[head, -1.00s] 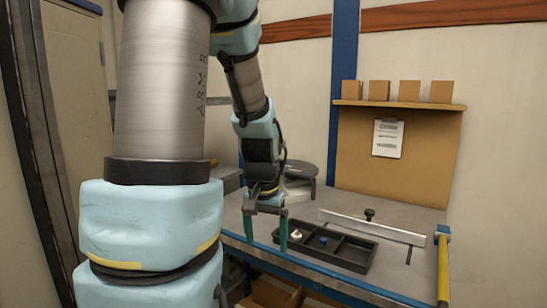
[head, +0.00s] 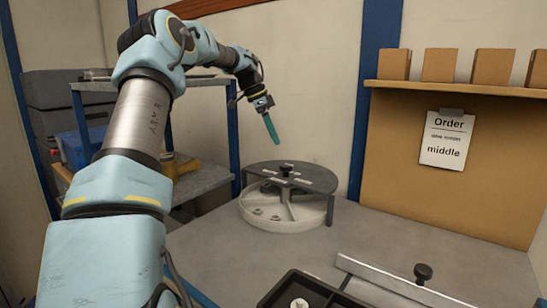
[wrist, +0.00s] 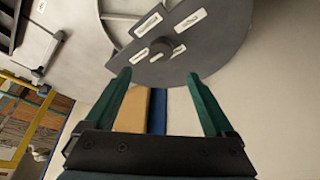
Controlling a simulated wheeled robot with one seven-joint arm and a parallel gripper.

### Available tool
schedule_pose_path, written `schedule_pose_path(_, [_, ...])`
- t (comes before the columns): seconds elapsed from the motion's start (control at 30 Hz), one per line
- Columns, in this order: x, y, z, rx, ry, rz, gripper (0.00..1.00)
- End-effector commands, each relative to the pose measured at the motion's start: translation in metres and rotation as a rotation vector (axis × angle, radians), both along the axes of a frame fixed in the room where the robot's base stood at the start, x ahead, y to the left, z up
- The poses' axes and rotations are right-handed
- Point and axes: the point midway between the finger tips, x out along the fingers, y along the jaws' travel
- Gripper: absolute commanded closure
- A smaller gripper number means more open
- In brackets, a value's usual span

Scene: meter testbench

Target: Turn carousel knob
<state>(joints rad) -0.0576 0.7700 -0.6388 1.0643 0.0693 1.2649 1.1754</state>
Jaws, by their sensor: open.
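The carousel (head: 310,212) stands at the back of the bench, a round pale drum with a dark partial lid (head: 300,176) bearing several white labels. Its small black knob (head: 286,170) sticks up from the middle of the lid. In the wrist view the knob (wrist: 180,50) shows ahead of the fingers, in the upper middle. My gripper (head: 270,128) is in the air above the carousel, apart from the knob. In the wrist view my gripper (wrist: 158,80) is open, its two green fingers apart with nothing between them.
A black divided tray (head: 300,292) and a metal bar with a black knob (head: 423,272) lie at the front of the bench. A board with an order sheet reading "middle" (head: 448,140) and boxes on a shelf stands right. A shelf rack (head: 190,185) stands left of the carousel.

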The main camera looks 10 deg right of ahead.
Motion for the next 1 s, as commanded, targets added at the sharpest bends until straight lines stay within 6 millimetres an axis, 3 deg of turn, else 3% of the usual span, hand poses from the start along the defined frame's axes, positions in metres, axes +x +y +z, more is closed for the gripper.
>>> schedule_pose_path(0.17, [0.000, -0.006, -0.013, -0.002, 0.001, -0.007, 0.12])
schedule_pose_path(0.63, [-0.001, -0.036, -0.085, -0.002, 0.001, -0.004, 0.12])
schedule_pose_path(1.0, [0.000, -0.041, -0.099, -0.002, -0.003, -0.002, 0.12])
